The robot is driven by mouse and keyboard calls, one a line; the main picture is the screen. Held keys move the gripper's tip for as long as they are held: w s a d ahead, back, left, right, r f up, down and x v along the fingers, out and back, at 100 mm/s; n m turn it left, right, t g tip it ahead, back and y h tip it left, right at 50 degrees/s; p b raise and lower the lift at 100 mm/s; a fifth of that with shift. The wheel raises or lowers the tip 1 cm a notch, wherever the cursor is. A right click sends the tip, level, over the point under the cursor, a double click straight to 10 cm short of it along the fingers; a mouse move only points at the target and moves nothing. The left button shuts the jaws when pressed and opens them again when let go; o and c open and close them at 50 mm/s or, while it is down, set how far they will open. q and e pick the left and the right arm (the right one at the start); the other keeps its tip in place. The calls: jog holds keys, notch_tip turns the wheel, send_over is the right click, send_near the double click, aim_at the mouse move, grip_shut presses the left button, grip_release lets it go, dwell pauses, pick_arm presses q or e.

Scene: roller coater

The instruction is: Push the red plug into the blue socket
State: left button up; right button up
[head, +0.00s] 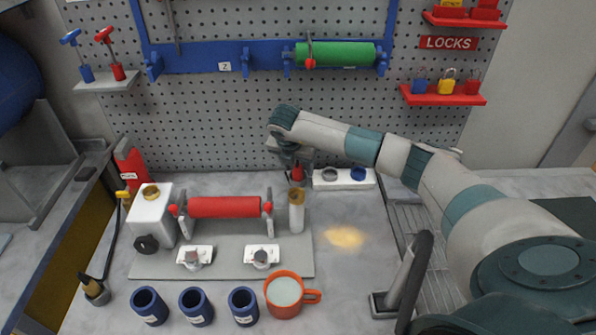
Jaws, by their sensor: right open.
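My right gripper (293,160) points down at the back of the bench, just left of a white block (343,185). The red plug (297,173) shows directly under the gripper, at its fingers. The jaws are open; I cannot tell whether the plug stands between the fingers or just below them. A gold-topped white cylinder in front hides the plug's lower end. The blue socket (358,174) is on the right part of the white block, to the right of the plug. A dark ring (329,174) sits on the block's left part. My left gripper is not in view.
A red roller (224,207) lies in a stand on a grey plate. The gold-topped cylinder (297,213) stands at its right. Several blue cups (196,306) and an orange mug (284,294) stand in front. A black-handled lever (410,280) rises at right. The bench around the yellowish spot is clear.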

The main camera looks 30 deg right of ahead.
aim_at(298, 166)
dwell(0.4)
jog(key=c, duration=1.2)
jog(key=shift+o, duration=0.2)
jog(key=shift+r, duration=0.1)
jog(key=shift+r+b, duration=0.2)
jog(key=shift+b, duration=0.25)
notch_tip(298, 166, up, 3)
jog(key=shift+r+b, duration=0.1)
jog(key=shift+b, duration=1.05)
jog(key=s+d+r+b, duration=0.5)
jog(key=s+d+r, duration=0.1)
jog(key=s, duration=0.4)
jog(key=shift+r, duration=0.55)
